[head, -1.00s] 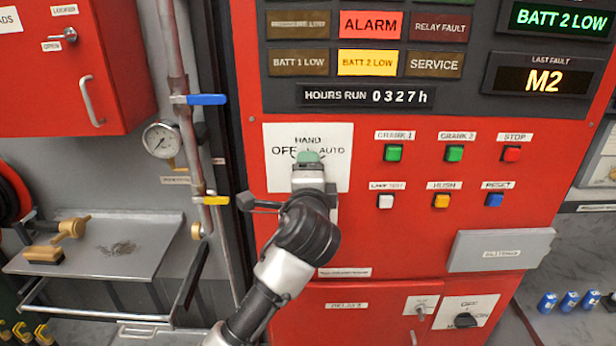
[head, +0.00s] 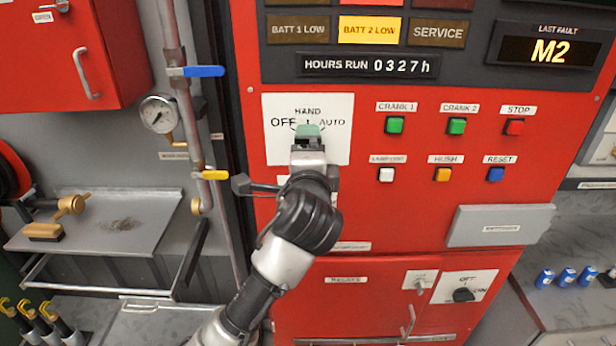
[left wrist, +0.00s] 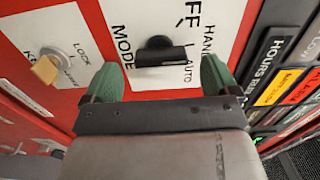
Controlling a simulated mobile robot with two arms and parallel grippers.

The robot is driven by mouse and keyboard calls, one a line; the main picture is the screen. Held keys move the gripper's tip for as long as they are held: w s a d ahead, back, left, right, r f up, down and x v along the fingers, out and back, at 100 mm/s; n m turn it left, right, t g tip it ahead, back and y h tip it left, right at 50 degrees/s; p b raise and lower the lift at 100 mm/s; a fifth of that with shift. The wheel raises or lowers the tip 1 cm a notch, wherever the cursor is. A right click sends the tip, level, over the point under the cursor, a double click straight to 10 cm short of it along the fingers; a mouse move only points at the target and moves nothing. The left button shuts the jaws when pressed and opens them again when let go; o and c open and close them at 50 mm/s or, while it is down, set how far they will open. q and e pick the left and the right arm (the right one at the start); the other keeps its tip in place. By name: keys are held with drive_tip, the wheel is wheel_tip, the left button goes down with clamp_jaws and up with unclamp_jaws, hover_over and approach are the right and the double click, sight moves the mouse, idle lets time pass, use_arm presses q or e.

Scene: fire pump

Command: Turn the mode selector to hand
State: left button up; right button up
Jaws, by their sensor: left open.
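The mode selector plate (head: 340,110) is white with OFF, HAND and AUTO lettering on the red cabinet. Its black knob (left wrist: 158,50) shows in the left wrist view, with its bar lying roughly across the picture. The bar's right end is near HAND and AUTO; I cannot tell its exact setting. My left gripper (head: 307,131) is in front of the plate and hides the knob in the head view. In the left wrist view my left gripper (left wrist: 161,72) is open, with a green fingertip on either side of the knob. Contact is unclear. My right gripper is not in view.
Green, red, white, yellow and blue buttons (head: 443,174) sit right of the plate. A grey box (head: 500,226) projects below them. A pipe with a blue lever (head: 204,71) and a yellow lever (head: 215,175) stands left. A key lock (left wrist: 45,69) is beside the plate.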

use_arm(q)
drive_tip(key=s+b, duration=0.1)
drive_tip(key=s, duration=0.6)
drive_tip(key=shift+s+b, duration=0.35)
drive_tip(key=shift+b, duration=0.05)
drive_tip(key=shift+f, duration=0.1)
